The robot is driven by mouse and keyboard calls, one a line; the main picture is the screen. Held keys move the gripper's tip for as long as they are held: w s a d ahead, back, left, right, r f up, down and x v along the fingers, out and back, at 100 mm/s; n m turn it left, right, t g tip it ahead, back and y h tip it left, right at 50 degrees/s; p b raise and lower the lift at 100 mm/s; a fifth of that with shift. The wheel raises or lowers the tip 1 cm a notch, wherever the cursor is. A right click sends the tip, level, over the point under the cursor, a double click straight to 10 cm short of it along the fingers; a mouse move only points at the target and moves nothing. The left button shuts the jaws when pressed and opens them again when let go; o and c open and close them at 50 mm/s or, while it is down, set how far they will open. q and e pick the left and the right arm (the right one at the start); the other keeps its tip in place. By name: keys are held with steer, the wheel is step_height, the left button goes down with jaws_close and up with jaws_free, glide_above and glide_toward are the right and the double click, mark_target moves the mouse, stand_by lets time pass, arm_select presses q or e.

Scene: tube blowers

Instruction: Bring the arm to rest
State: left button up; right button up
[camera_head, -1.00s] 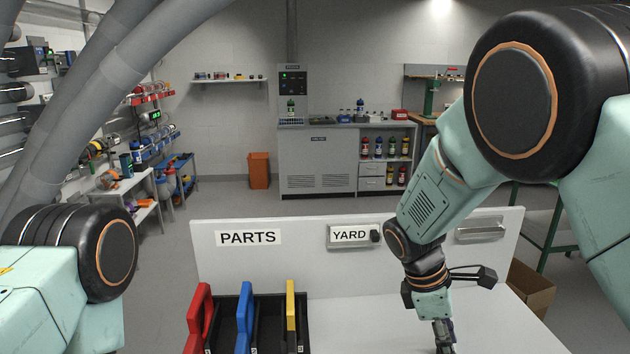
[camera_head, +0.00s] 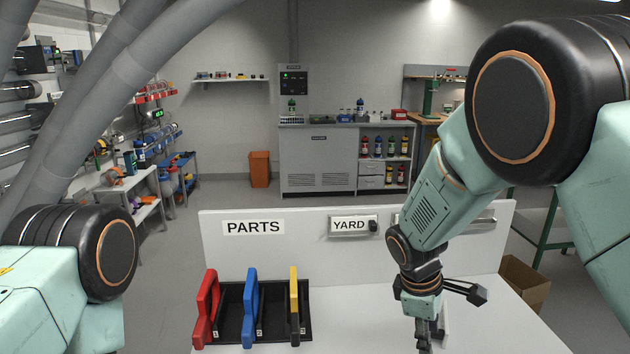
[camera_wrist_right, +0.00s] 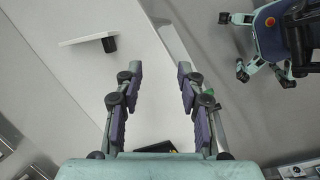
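My right arm reaches down over the white bench (camera_head: 490,320) at the right of the head view. My right gripper (camera_head: 425,338) is at the bottom edge there, partly cut off, to the right of the parts tray. In the right wrist view my right gripper (camera_wrist_right: 158,75) has its two fingers spread apart with nothing between them. Only the upper part of my left arm shows at the left of the head view; its gripper is out of sight.
A black tray (camera_head: 227,325) on the bench holds a red (camera_head: 206,310), a blue (camera_head: 250,308) and a yellow-handled piece (camera_head: 294,300). The bench's upright back panel (camera_head: 300,260) carries PARTS and YARD labels. The bench between tray and right gripper is clear.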

steer(key=s+f+m+t+y+b, duration=0.1)
steer(key=s+f+m+y+b, duration=0.1)
steer(key=s+f+m, duration=0.5)
steer(key=s+f+m+t+y+b, duration=0.1)
steer(key=s+f+m+b, duration=0.3)
steer(key=f, duration=0.7)
steer(key=s+f+g+b, duration=0.1)
steer(key=s+f, duration=0.2)
steer(key=s, duration=0.4)
steer(key=s+d+f+m+g+b, duration=0.1)
steer(key=s+f, duration=0.3)
steer(key=s, duration=0.4)
steer(key=s+d+f+b, duration=0.1)
steer(key=s+f, duration=0.3)
steer(key=s, duration=0.4)
steer(key=shift+f+g+b, duration=0.25)
steer(key=shift+g+b, duration=0.15)
steer(key=shift+b, duration=0.45)
